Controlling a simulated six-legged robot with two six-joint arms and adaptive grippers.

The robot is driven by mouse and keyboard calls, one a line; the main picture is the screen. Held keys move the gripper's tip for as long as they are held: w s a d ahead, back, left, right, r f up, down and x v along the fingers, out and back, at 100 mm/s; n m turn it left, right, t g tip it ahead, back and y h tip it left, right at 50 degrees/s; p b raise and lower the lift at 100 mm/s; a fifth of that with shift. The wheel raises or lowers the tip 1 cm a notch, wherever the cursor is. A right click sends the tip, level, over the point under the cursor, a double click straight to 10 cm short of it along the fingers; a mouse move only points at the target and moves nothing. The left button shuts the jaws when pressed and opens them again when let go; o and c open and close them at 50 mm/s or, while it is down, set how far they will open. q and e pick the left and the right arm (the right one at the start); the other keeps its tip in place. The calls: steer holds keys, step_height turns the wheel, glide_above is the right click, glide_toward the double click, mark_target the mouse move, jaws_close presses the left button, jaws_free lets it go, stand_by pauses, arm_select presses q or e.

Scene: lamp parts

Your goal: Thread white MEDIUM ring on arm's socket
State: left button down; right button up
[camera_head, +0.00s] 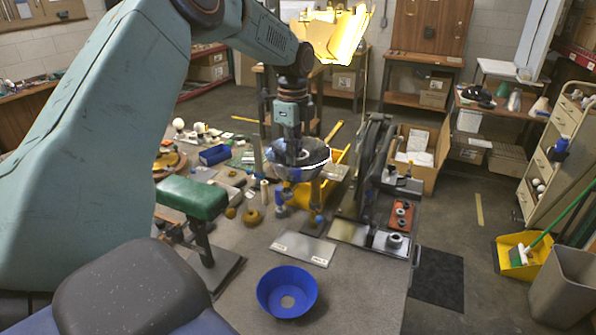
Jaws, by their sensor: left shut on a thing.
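My left gripper (297,157) points down into a dark grey bowl-shaped shade (318,165), whose wide open side faces up. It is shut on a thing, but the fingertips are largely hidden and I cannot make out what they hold. A pale arc shows at the shade's rim, and I cannot tell whether it is a ring or a highlight. The white medium ring is not clearly visible. The arm's socket is not visible either, and the shade may cover it. Blue and orange parts (318,220) show below the shade. My right gripper is not in view.
A blue bowl-shaped shade (308,294) lies at the table's front. A pale plate (302,247) lies behind it. A green-padded stand (190,196) is at left. A dark press-like fixture (372,165) stands at right. Small parts crowd the back left; the front table surface is fairly clear.

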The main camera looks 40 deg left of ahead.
arm_select(q)
steer(key=shift+w+a+f, duration=0.1)
steer(key=shift+f, duration=0.25)
steer(key=shift+f, duration=0.15)
stand_by(1.5)
steer(key=m, duration=0.4)
steer(key=shift+s+a, duration=0.2)
steer(key=shift+a, duration=0.05)
steer(key=m, duration=0.2)
steer(key=shift+a+f+m, duration=0.15)
steer(key=shift+a+m, duration=0.1)
steer(key=shift+m, duration=0.15)
